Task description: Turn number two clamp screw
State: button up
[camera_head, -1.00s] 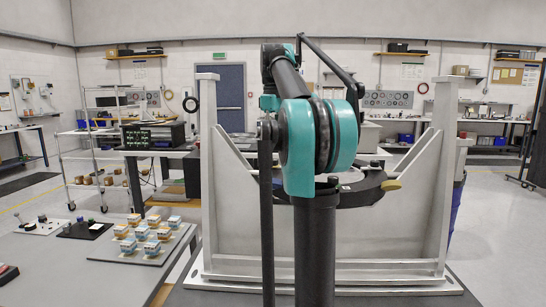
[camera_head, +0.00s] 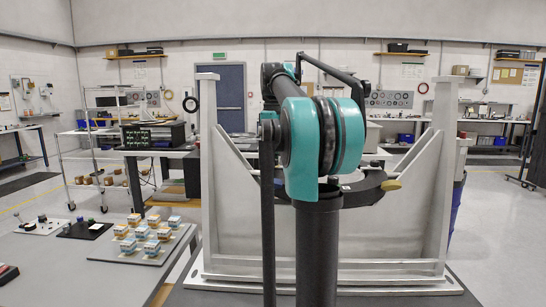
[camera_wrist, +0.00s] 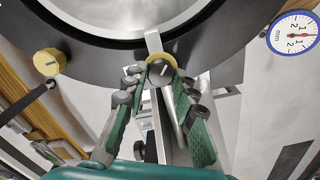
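In the wrist view a clamp screw knob (camera_wrist: 160,72), dark-faced with a white line and a yellow rim, sits at the lower edge of the black ring (camera_wrist: 225,50). My gripper (camera_wrist: 160,80) is open, its green fingers on either side of this knob; a gap shows on each side. A second knob (camera_wrist: 46,63), yellow with a dark line, is to the left on the ring. No number is readable on either knob. In the head view the ring (camera_head: 365,193) shows behind my arm with one yellow knob (camera_head: 391,185); my gripper is hidden there.
A dial gauge (camera_wrist: 295,37) marked mm is at the right of the wrist view. The grey fixture frame (camera_head: 425,225) stands upright around the ring. A table (camera_head: 60,265) at left holds a board of small blocks (camera_head: 150,240). Floor at right is clear.

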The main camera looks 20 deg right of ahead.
grip_shut()
jog(key=shift+m, duration=0.4)
jog(key=m, duration=0.4)
jog(key=shift+m, duration=0.3)
jog(key=m, duration=0.5)
jog(key=shift+d, duration=0.15)
jog(key=shift+m, duration=0.3)
jog(key=o, duration=0.8)
grip_release()
jog(key=shift+r, duration=0.15)
